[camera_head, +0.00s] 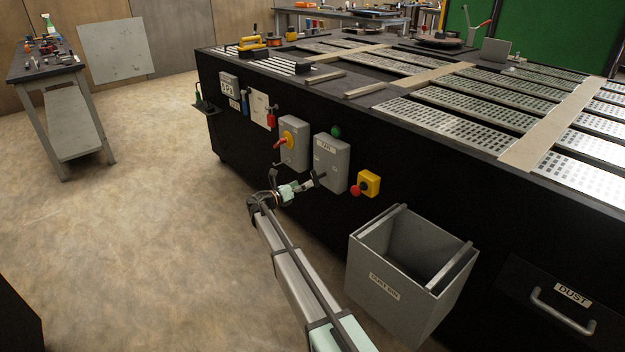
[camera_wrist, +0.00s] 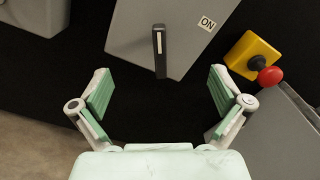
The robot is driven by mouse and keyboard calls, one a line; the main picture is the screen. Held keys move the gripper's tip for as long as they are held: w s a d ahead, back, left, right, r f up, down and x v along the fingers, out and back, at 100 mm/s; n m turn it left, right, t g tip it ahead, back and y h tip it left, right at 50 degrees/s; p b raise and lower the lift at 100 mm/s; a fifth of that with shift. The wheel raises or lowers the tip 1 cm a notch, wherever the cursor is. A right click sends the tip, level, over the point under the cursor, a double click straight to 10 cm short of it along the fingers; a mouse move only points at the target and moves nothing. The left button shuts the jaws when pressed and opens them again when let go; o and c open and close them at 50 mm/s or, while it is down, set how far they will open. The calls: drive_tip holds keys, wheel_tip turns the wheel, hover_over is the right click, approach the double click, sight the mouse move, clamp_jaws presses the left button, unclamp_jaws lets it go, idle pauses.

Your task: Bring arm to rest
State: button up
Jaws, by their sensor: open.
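My arm reaches up from the bottom of the head view toward the front of a long black workbench. My gripper (camera_head: 300,188) is at the arm's end, small in that view, near the bench front below a grey switch box (camera_head: 331,163). In the wrist view my gripper (camera_wrist: 160,95) is open, its two green-padded fingers wide apart with nothing between them. The grey box (camera_wrist: 190,30) with an "ON" label and a dark lever (camera_wrist: 159,50) lies just beyond the fingertips. I cannot tell whether the gripper touches the lever; a gap seems to show between them.
A yellow box with a red button (camera_head: 369,184) is right of the switch box. An open grey bin (camera_head: 400,280) hangs below it. A red-handled switch box (camera_head: 294,143) is to the left. A side table (camera_head: 60,75) stands far left. The floor (camera_head: 130,240) left of my arm is clear.

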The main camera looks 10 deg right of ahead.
drive_tip(key=shift+s+a, duration=0.2)
drive_tip(key=shift+a, duration=0.05)
